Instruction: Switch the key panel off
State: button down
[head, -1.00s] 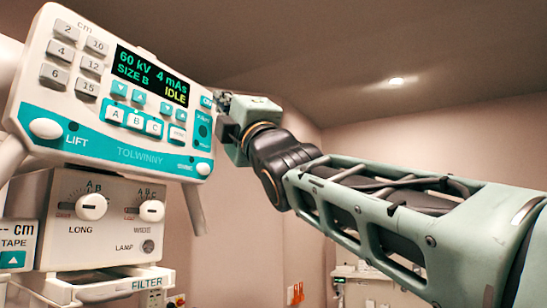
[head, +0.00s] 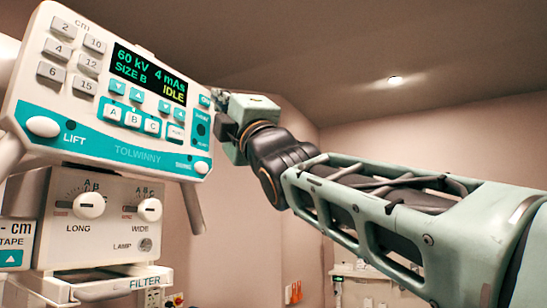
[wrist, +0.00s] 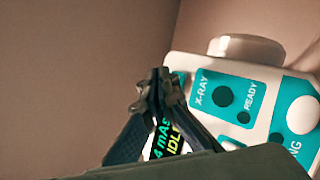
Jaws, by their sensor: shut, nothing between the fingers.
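The key panel (head: 140,154) is a white and teal console at the upper left of the head view. Its display (head: 150,74) is lit and reads 60 kV, 4 mAs, SIZE B, IDLE. A small teal key (head: 205,100), apparently marked ON, sits right of the display. My gripper (head: 220,101) is at the panel's upper right edge, very close to that key; I cannot tell whether it touches. In the wrist view my gripper (wrist: 160,88) has its fingers together and empty, in front of the display (wrist: 165,138). The fingers hide part of the panel face.
Below the panel is a white box with LONG (head: 89,205) and WIDE (head: 150,209) knobs and a FILTER tray (head: 110,284). In the wrist view, the X-RAY and READY area (wrist: 225,95) lies right of the fingers.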

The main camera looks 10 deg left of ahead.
jog(key=shift+a, duration=0.15)
jog(key=shift+w+a, duration=0.2)
jog(key=shift+a, duration=0.1)
jog(key=shift+w+a+b, duration=0.15)
jog(key=shift+a+b, duration=0.15)
jog(key=shift+a, duration=0.05)
dwell(0.7)
jog(key=shift+d, duration=0.15)
jog(key=shift+s+d, duration=0.35)
jog(key=shift+d, duration=0.25)
jog(key=d, duration=0.1)
jog(key=s+d, duration=0.1)
jog(key=d, duration=0.1)
jog(key=s+d, duration=0.1)
jog(key=shift+d, duration=0.35)
dwell(0.9)
